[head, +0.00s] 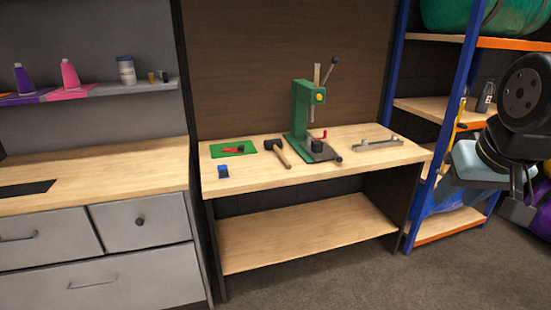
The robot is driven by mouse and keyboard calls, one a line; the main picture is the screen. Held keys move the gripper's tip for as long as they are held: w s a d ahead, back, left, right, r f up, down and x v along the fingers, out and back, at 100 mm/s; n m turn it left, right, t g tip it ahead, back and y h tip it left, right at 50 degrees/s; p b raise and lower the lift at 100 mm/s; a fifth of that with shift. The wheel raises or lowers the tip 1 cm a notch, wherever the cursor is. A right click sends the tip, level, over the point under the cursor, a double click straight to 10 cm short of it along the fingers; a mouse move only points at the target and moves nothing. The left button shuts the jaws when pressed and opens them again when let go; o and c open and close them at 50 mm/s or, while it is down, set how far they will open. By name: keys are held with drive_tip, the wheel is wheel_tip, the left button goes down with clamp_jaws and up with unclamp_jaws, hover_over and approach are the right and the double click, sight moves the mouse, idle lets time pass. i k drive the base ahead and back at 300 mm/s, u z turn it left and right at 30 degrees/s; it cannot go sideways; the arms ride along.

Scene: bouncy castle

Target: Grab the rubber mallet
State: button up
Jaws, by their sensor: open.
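The rubber mallet (277,151) lies on the wooden top of the workbench (345,173), left of the green press. Its dark head is toward the back and its light wooden handle points toward the front right. My gripper (505,180) is at the right edge of the head view, below a dark round joint of my arm. It is open, well to the right of the mallet and apart from it. Its fingertips are hard to make out against the shelf.
A green press (301,110) with a lever stands right of the mallet. A green mat (233,149) with a red-handled tool, a small blue item (223,171) and a metal bar (377,144) lie on the bench. A blue-post shelf rack (452,115) stands between bench and arm.

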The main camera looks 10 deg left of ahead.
sight(273, 143)
drive_tip(key=z, duration=0.1)
drive_tip(key=k, duration=0.3)
drive_tip(key=u, duration=0.65)
drive_tip(key=i, duration=2.05)
drive_tip(key=z, duration=0.6)
drive_tip(key=i, duration=0.55)
drive_tip(key=u, duration=0.05)
